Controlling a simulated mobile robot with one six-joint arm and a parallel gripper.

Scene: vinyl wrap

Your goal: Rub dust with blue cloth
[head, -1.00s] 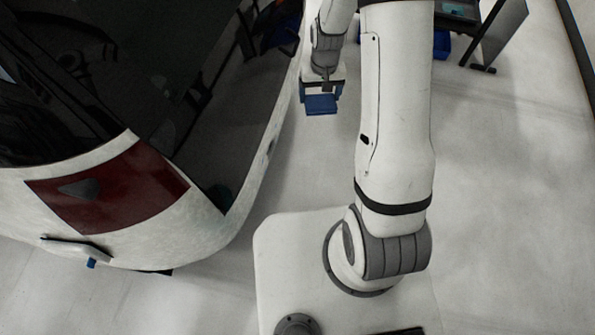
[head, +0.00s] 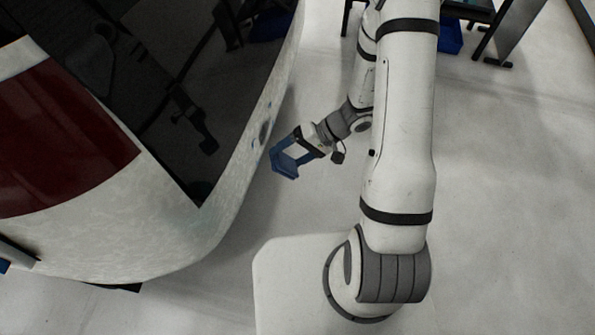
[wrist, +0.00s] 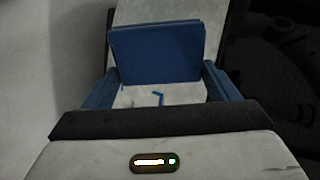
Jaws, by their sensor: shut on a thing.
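My gripper (head: 291,156) is beside the white side edge of a vehicle-like body (head: 185,232), left of my arm. Its blue fingers also show in the wrist view (wrist: 162,85). It is shut on a flat blue piece, the blue cloth (wrist: 156,52), which spans the fingertips. In the wrist view a pale panel lies beyond the cloth. The body's white surface looks mottled grey; I cannot tell dust from its texture. Whether the cloth touches the body is not clear.
The body has a dark glass area (head: 150,100) and a dark red panel (head: 60,140). Small blue marks (wrist: 158,97) show on the pale surface. A blue bin (head: 451,36) and dark stand legs (head: 495,45) are at the top right. The floor on the right is clear.

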